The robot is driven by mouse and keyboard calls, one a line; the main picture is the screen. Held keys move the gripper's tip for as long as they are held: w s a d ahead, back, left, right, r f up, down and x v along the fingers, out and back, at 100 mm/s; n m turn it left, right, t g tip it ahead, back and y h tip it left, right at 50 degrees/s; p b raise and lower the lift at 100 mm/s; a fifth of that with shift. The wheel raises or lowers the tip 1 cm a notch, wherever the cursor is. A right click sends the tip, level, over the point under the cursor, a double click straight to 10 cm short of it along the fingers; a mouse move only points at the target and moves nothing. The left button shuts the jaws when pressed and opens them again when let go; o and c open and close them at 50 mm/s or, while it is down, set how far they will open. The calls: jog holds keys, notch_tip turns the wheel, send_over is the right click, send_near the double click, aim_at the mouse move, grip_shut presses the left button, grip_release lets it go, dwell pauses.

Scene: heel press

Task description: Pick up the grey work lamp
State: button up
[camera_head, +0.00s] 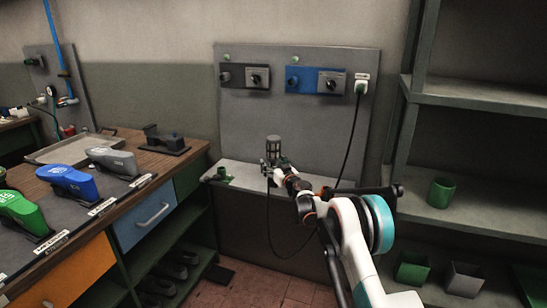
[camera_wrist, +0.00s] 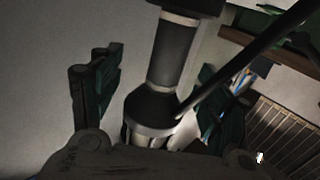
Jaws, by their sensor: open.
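The grey work lamp (camera_head: 273,145) shows in the head view as a small upright grey cylinder above the narrow ledge at the wall panel. My gripper (camera_head: 276,163) is at its lower part. In the wrist view the lamp (camera_wrist: 172,55) is a dark grey cylinder with pale bands and a wider lower end. It lies between the two dark green fingers of my open gripper (camera_wrist: 155,88). A gap shows at the left finger; contact at the right finger is unclear. The lamp's base is hidden in the head view.
A green holder (camera_head: 221,174) is on the ledge, left of my gripper. A workbench (camera_head: 190,155) stands left and shelves (camera_head: 470,215) stand right.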

jog(key=shift+c, duration=0.6)
grip_shut()
jog(key=shift+r, duration=0.15)
notch_tip(320, 180, up, 20)
jog(key=p, duration=0.7)
send_over(273, 137)
jog(key=shift+r+p, duration=0.95)
jog(key=shift+r, duration=0.95)
jog(key=shift+d, duration=0.15)
jog(key=s+d+b, duration=0.1)
jog(key=s+d, duration=0.5)
jog(key=d, duration=0.4)
jog(key=s+d+b, duration=0.1)
jog(key=s+d, duration=0.5)
jog(key=d, duration=0.5)
jog(key=shift+s, duration=0.25)
dwell(0.6)
